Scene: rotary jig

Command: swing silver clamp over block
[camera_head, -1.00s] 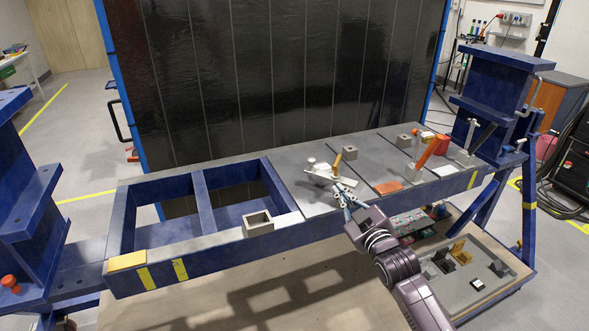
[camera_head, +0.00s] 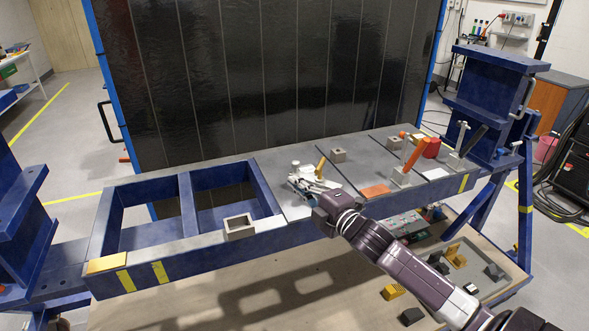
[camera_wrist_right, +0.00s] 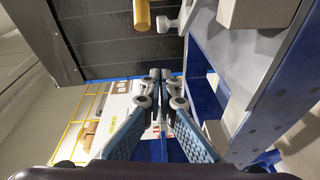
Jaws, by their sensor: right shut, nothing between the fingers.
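The silver clamp (camera_head: 297,164) stands on the grey table left of a yellow handle (camera_head: 321,165); my fingers partly cover it in the head view. In the right wrist view, a silver knob (camera_wrist_right: 165,24) and the yellow handle (camera_wrist_right: 142,14) show beyond my fingertips. My right gripper (camera_head: 293,182) is shut and empty, close beside the clamp; I cannot tell whether it touches. It shows with its fingertips together in the right wrist view (camera_wrist_right: 161,75). A grey block (camera_head: 338,155) sits behind and right of the clamp. My left gripper is out of view.
A hollow grey block (camera_head: 239,227) sits on the front rail by the open blue frame (camera_head: 186,205). An orange-handled clamp (camera_head: 416,154), a red part (camera_head: 431,148) and an orange plate (camera_head: 374,191) lie to the right. A blue post (camera_head: 487,105) closes the right end.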

